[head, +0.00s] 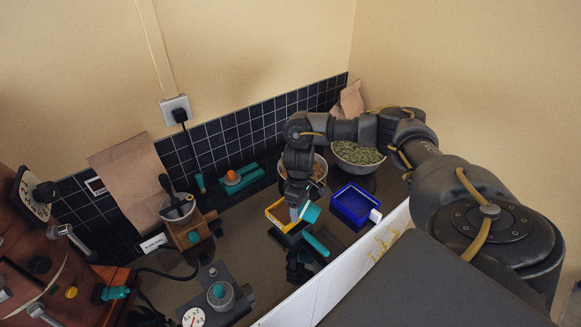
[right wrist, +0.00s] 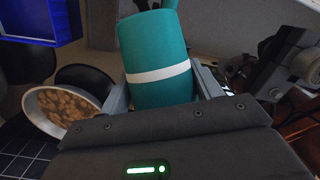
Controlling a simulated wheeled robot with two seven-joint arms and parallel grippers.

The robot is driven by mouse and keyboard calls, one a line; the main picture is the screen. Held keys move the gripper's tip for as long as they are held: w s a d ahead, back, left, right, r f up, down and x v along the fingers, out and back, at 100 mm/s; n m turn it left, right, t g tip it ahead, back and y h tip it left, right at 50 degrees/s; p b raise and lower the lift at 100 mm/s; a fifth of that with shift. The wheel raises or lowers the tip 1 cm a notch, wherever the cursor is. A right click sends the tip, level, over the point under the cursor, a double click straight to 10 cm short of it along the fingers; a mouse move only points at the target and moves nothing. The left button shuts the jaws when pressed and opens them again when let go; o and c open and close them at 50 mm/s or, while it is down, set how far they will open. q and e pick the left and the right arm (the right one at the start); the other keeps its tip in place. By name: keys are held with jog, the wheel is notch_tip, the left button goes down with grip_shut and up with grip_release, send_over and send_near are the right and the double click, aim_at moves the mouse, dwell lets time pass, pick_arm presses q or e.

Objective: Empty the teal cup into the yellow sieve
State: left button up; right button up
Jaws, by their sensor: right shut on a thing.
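My right gripper (head: 298,210) is shut on the teal cup (head: 312,212). In the right wrist view the cup (right wrist: 157,55) has a white band and sits between the two fingers of the gripper (right wrist: 163,84). In the head view the cup looks tilted, over or just beside the right side of the yellow sieve (head: 271,212). The sieve is a yellow-rimmed square frame on a dark stand, partly hidden by my gripper. The cup's inside is hidden, and I cannot tell whether anything is falling from it. My left gripper is not in view.
A blue tray (head: 335,210) stands right of the sieve. Behind are a bowl of green beans (head: 357,153) and a bowl of brown pieces (head: 319,172). A teal handle (head: 317,244) lies in front. A grinder (head: 221,296) and a brown machine (head: 40,262) stand left.

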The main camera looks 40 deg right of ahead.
jog(key=shift+w+a+r, duration=0.1)
jog(key=shift+w+r, duration=0.1)
jog(key=shift+r, duration=0.5)
jog(key=shift+s+d+f+b, duration=0.35)
jog(key=shift+d+f+b, duration=0.3)
jog(key=shift+f+b, duration=0.05)
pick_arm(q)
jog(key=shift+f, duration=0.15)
pick_arm(e)
jog(key=shift+f, duration=0.1)
jog(key=shift+w+a, duration=0.15)
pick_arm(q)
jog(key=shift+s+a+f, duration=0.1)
pick_arm(e)
jog(key=shift+w, duration=0.1)
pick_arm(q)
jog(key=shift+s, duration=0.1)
